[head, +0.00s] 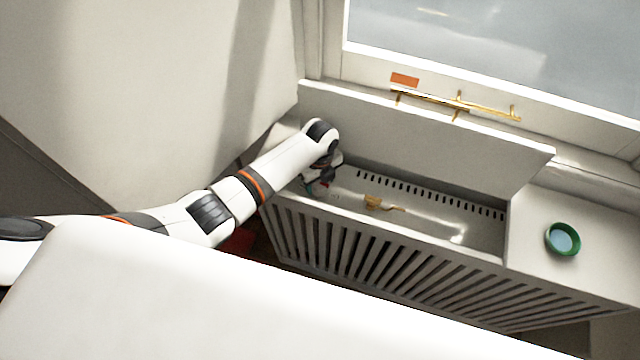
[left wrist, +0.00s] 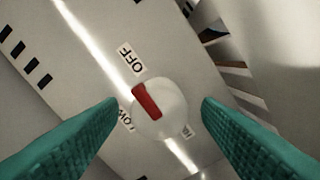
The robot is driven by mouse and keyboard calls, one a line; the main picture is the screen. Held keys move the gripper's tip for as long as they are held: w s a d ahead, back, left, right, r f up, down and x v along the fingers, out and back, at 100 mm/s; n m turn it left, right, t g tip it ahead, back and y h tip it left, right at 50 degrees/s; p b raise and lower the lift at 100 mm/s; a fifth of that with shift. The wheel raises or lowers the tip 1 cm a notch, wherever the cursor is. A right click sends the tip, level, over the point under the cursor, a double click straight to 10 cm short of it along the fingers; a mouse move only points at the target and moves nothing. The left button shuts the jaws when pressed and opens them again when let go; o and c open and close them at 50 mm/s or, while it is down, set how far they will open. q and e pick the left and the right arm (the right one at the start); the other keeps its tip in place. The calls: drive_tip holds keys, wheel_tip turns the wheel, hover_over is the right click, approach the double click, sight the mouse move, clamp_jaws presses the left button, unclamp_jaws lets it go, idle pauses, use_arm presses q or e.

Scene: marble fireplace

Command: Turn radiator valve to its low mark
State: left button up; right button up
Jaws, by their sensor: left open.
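The radiator valve (left wrist: 162,112) is a round white knob with a red pointer bar in the left wrist view. The bar's upper end points toward the OFF label (left wrist: 131,58). The LOW label (left wrist: 125,120) sits at the knob's left, partly covered by a finger. A third label (left wrist: 187,131) at the lower right is too small to read. My left gripper (left wrist: 160,108) is open, with its green fingers on either side of the knob and apart from it. In the head view my left gripper (head: 322,184) reaches into the left end of the open radiator cover. My right gripper is not in view.
The slatted radiator cover (head: 360,248) has its lid (head: 420,140) raised against the window side. A small brass-coloured object (head: 373,202) lies inside. A green bowl (head: 549,240) stands on the right ledge. A brass bar (head: 440,100) runs along the window frame.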

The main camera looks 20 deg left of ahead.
use_arm(q)
drive_tip(key=shift+f, duration=1)
drive_tip(key=c, duration=1)
